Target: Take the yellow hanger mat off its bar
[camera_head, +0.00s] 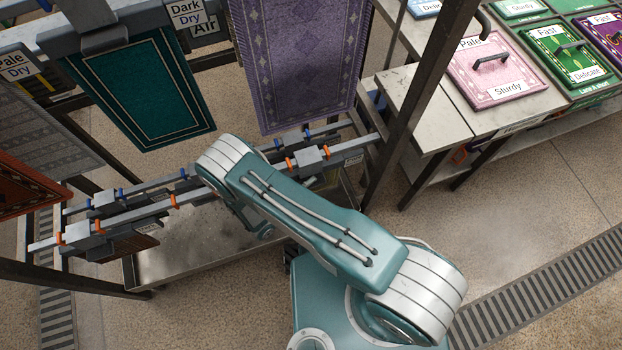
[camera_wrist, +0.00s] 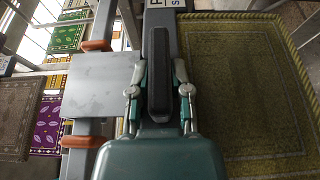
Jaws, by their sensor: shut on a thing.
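The yellow hanger mat (camera_wrist: 243,85) hangs at the right of the wrist view, with a patterned border. A dark upright handle (camera_wrist: 161,50) on a grey hanger strip stands beside its left edge, with a partly cut-off label at the top. My gripper (camera_wrist: 160,78) is shut on this handle, one finger on each side. A grey bar (camera_wrist: 92,70) with orange rings runs just left of the gripper. In the head view my arm hides the gripper, and I cannot make out the yellow mat clearly.
A teal mat (camera_head: 150,90) and a purple mat (camera_head: 300,55) hang behind the rack bars (camera_head: 135,208). A metal tray (camera_head: 190,255) lies below. A dark post (camera_head: 420,95) stands right of my arm, before a table with a pink mat (camera_head: 497,70). Floor at right is clear.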

